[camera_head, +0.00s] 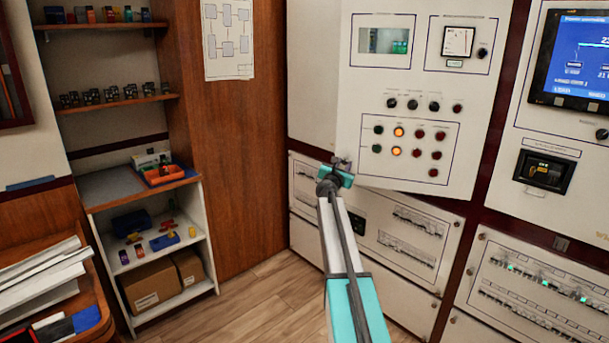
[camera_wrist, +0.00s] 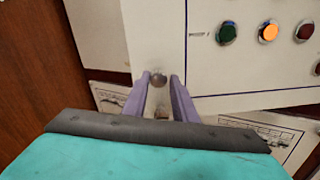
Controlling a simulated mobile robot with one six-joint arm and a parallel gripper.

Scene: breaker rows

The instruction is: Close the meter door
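The meter door (camera_head: 405,180) is a white panel with a gauge, knobs and lit buttons. It stands ajar, its left and lower edges out from the cabinet front. In the wrist view its lower left part (camera_wrist: 215,85) shows with a small round metal knob (camera_wrist: 158,79). My gripper (camera_head: 338,170) is at the door's lower left corner. In the wrist view its two purple fingers (camera_wrist: 160,80) are apart, one on each side of the knob, with a gap visible at the right finger. The knob is mostly hidden in the head view.
Cabinet panels with breaker rows (camera_head: 530,285) lie below and right of the door. A screen (camera_head: 575,60) is at the upper right. A shelf unit (camera_head: 200,230) with boxes stands left, beside a brown wood panel (camera_head: 245,150). Floor (camera_head: 275,300) is clear between.

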